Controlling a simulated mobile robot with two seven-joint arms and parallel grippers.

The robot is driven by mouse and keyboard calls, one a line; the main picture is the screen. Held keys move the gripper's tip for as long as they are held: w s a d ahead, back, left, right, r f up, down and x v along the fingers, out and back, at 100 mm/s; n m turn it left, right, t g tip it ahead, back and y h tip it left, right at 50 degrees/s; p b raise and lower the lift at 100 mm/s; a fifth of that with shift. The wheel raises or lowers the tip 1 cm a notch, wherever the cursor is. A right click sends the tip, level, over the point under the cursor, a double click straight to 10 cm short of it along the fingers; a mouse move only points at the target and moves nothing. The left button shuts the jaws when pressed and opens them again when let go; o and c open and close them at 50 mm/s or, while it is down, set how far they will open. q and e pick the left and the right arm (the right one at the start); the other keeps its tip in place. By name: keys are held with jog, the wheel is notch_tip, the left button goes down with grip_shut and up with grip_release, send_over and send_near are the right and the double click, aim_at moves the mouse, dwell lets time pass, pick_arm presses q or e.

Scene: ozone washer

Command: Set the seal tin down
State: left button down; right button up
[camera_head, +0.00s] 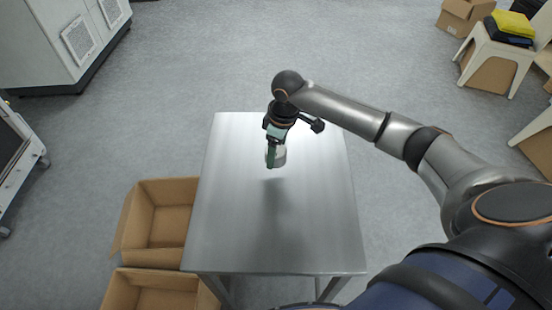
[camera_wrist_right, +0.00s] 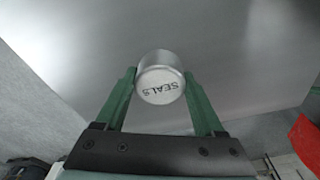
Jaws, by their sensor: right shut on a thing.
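The seal tin (camera_wrist_right: 160,82) is a small silver cylinder with "SEALS" written on its end. In the right wrist view it sits between the two green fingers of my right gripper (camera_wrist_right: 160,90), which is shut on it. In the head view the tin (camera_head: 280,156) shows beside the green finger of my right gripper (camera_head: 275,157), over the far half of the steel table (camera_head: 230,225). A dark shadow lies on the tabletop below and nearer than the gripper. Whether the tin touches the tabletop cannot be told. My left gripper is not in view.
The tabletop is otherwise bare. Two open cardboard boxes (camera_head: 135,222) stand on the floor left of the table. White chairs (camera_head: 493,55) with a yellow item (camera_head: 512,27) and a grey cabinet (camera_head: 70,40) stand farther off.

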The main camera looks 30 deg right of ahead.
aim_at(276, 160)
jog(key=shift+w+d+f, duration=0.1)
jog(key=shift+w+f, duration=0.1)
jog(key=shift+f, duration=1.7)
jog(key=o, duration=1.4)
jog(key=shift+f, duration=0.15)
jog(key=r, duration=0.8)
jog(key=s+d+r, duration=0.1)
jog(key=r, duration=0.3)
jog(key=shift+r+p, duration=0.15)
jog(key=shift+p, duration=0.2)
